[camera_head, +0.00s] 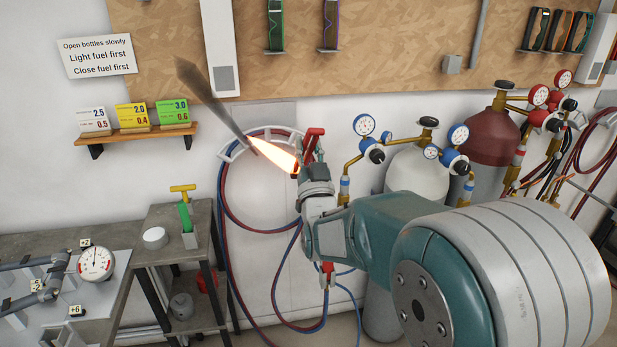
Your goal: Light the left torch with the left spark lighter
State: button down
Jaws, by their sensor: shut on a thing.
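My gripper (305,172) is in front of the wall, right of the hose bracket, shut on a red-handled thing (314,137) that looks like a spark lighter. Its lower part is hidden between the jaws. A bright orange flame (272,154) runs up and left from beside the jaws, ending in a grey smoke plume (205,92). The left torch seems lit, but its body is mostly hidden behind my gripper and wrist. A red fitting with hoses (327,268) shows below the wrist. A green and yellow lighter-like tool (185,212) stands in a holder on the small stand.
Coiled red and blue hoses hang from a white wall bracket (238,148). Gas cylinders with gauges (416,172) stand right, behind my arm. A small stand (160,255) and a bench with a dial gauge (96,263) are left. A card shelf (137,133) is above.

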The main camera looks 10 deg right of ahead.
jog(key=s+d+f, duration=0.1)
jog(key=s, duration=1.1)
jog(key=shift+s+d, duration=0.2)
jog(key=shift+d, duration=0.1)
jog(key=shift+w, duration=0.1)
